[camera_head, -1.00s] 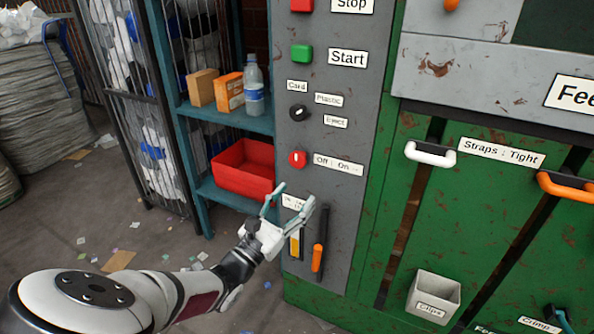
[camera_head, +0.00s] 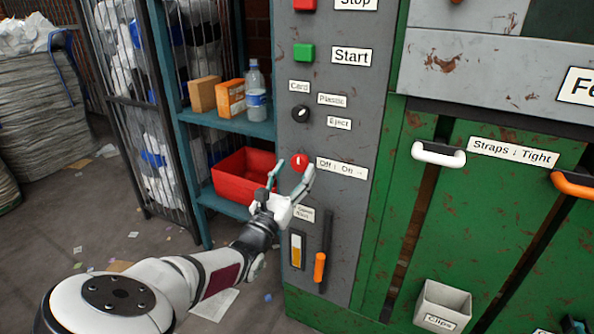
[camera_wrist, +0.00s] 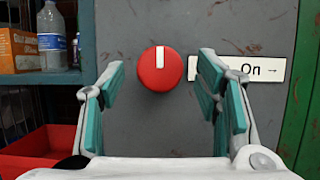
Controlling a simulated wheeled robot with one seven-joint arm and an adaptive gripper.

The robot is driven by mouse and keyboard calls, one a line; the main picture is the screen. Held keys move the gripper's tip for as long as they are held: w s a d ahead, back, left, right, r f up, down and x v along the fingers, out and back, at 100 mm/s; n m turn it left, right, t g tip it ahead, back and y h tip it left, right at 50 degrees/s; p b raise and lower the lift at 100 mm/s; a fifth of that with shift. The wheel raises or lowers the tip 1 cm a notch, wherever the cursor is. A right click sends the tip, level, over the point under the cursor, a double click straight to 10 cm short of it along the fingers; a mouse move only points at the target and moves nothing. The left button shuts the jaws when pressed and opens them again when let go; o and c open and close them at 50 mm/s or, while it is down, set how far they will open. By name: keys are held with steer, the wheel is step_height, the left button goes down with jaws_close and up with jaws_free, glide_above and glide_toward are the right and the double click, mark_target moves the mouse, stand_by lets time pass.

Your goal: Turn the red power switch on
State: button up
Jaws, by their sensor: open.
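The red power switch (camera_head: 299,162) is a round red knob with a white mark on the grey panel, left of the "Off : On" label (camera_head: 341,168). In the wrist view the red knob (camera_wrist: 160,69) is centred between my fingers, its white mark upright at the top. My gripper (camera_head: 291,172) is open and empty just below and in front of the knob. It also shows in the wrist view (camera_wrist: 160,90), and I cannot tell that either finger touches the knob.
Above the knob are a black selector (camera_head: 300,113), a green Start button (camera_head: 303,52) and a red Stop button (camera_head: 304,4). Below is an orange-handled lever (camera_head: 320,267). A teal shelf at left holds a red bin (camera_head: 228,185), boxes and a bottle (camera_head: 256,92).

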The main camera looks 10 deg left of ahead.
steer(key=shift+x, duration=1.1)
steer(key=c, duration=1.1)
steer(key=shift+c, duration=0.2)
